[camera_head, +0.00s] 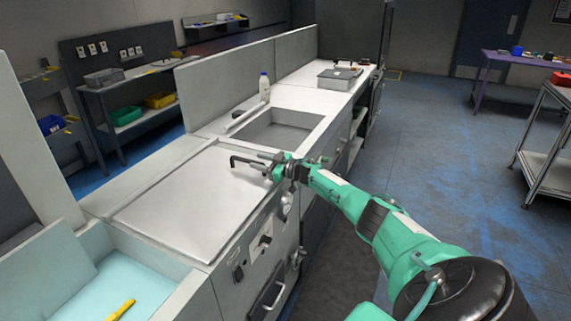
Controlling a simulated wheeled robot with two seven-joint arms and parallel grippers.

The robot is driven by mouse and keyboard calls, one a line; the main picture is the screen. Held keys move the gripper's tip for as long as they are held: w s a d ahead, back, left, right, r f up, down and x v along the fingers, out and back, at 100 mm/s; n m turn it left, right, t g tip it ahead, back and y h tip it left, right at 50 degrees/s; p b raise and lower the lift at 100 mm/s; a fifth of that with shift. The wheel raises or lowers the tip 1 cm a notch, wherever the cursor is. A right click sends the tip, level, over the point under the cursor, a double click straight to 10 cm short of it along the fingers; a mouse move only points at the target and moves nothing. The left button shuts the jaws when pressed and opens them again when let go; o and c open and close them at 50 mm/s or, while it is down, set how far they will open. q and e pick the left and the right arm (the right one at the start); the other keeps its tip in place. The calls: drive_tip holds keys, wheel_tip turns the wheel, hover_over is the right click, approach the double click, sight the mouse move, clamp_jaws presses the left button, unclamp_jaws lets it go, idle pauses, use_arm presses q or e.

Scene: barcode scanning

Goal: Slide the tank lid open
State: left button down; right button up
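The tank lid (185,205) is a wide, flat, pale metal plate lying level on the counter. A thin dark hooked bar (248,162) shows at its far right corner; I cannot tell whether it is the lid's handle or part of my gripper. My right gripper (276,164), green with dark parts, reaches in from the right to this corner, by the bar. Its fingertips are too small and overlapped to tell whether they are open, shut or touching the bar. My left gripper is not in view.
An open basin (278,130) lies beyond the lid, with a white bottle (264,87) beside it. An open pale-blue tank (95,290) with a yellow item (120,310) is at the front left. A low back panel (225,80) borders the counter.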

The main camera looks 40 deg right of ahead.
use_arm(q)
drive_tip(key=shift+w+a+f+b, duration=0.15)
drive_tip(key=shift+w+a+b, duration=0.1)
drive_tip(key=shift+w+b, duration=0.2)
use_arm(e)
drive_tip(key=a+v, duration=0.1)
drive_tip(key=v, duration=1.2)
drive_tip(key=shift+s+d+r, duration=0.15)
drive_tip(key=shift+s+r, duration=0.05)
drive_tip(key=shift+s, duration=0.3)
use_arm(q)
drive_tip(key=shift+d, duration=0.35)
